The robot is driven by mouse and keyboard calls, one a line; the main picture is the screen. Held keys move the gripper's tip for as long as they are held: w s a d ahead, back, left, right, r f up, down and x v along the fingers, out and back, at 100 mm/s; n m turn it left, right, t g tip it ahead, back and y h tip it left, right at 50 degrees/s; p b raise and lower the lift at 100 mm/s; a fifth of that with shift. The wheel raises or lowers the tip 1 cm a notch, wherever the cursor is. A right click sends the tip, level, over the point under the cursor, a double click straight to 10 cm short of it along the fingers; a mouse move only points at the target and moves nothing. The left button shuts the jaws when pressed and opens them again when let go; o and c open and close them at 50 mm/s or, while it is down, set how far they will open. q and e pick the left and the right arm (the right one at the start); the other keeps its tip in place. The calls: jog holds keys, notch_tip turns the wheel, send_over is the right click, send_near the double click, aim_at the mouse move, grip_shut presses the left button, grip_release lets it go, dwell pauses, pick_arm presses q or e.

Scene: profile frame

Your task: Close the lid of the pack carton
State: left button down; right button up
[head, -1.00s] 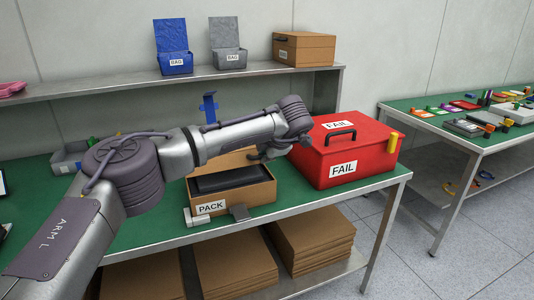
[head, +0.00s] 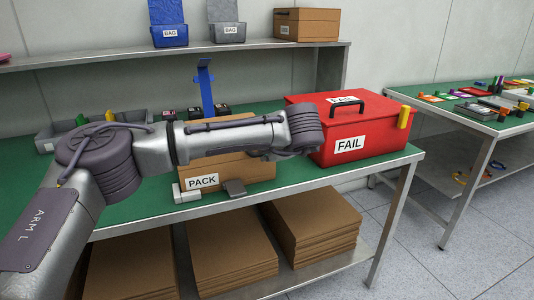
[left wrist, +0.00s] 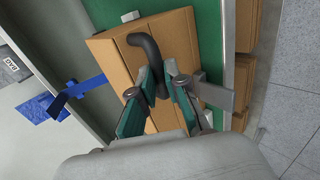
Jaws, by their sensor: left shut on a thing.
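The brown pack carton (head: 240,178) stands on the green table in the head view, with its PACK label facing front. My left arm crosses in front of its top and hides much of it. In the left wrist view the carton's brown lid (left wrist: 112,62) spreads below the gripper, with a dark curved handle (left wrist: 148,48) on it. The lid looks down over the carton; whether it is fully flush I cannot tell. My left gripper (left wrist: 160,85) is shut on the handle's near end. My right gripper is in neither view.
A red FAIL box (head: 350,128) stands right of the carton. A blue upright bracket (head: 207,90) stands behind it, and a grey block (head: 234,188) sits at its front. A shelf (head: 245,50) runs along the back. Flat cardboard stacks (head: 230,250) lie below.

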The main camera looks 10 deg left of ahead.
pick_arm(q)
jog(key=c, duration=1.2)
grip_release()
jog(key=shift+a, duration=0.1)
jog(key=shift+r, duration=0.1)
jog(key=v, duration=1.2)
